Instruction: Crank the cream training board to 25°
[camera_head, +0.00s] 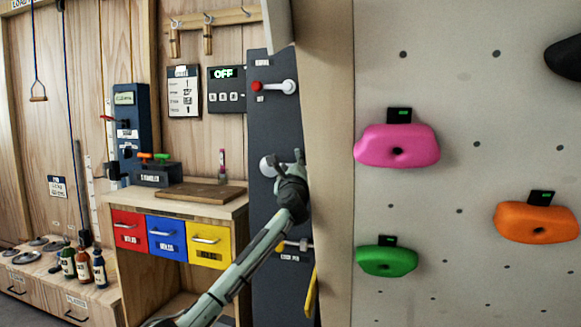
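The cream training board (455,90) fills the right side, with dotted holes and coloured holds. Its wooden side edge (334,130) stands next to a dark grey panel (262,215). My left gripper (285,158) is in front of this panel, pointing up, with its fingers spread apart. A pale round part (266,166), perhaps the crank's hub, shows just left of the fingers. The gripper hides part of that area, and I cannot tell whether it touches. Above is a pale lever with a red knob (257,87). Below is a pin labelled like a lock pin (296,245). My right gripper is not in view.
A bench (190,208) with red, blue and yellow drawers stands left of the panel. A display on the wall (226,74) reads OFF. Bottles (84,266) stand on a low wooden unit at far left. A yellow bar (311,292) hangs low beside the board.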

